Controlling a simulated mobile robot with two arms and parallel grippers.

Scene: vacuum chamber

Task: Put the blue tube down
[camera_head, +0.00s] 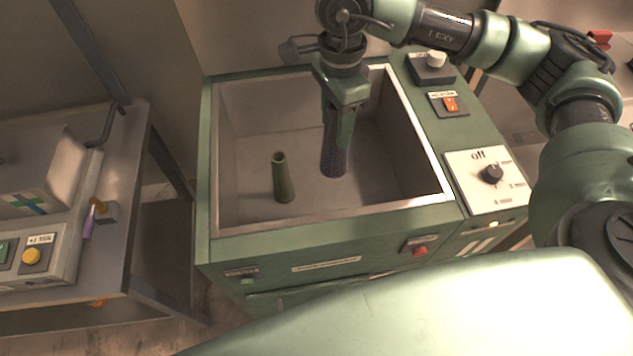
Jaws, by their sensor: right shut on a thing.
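My right gripper (342,122) reaches down into the open chamber (232,222) of the green machine. It is shut on a dark, bluish tube (333,162), which hangs nearly upright below the fingers. I cannot tell whether the tube's lower end touches the chamber floor. The fingers partly hide the tube's upper part. A green tube (283,180) stands on the chamber floor to the left of the held tube, apart from it. My left gripper is not in view.
The chamber's raised metal rim surrounds the tubes. Its floor (305,200) is clear between and around them. The right panel has a dial (491,174) and an orange-red switch (450,104). A metal side table (128,190) with a device and a purple-tipped object (89,222) stands at left.

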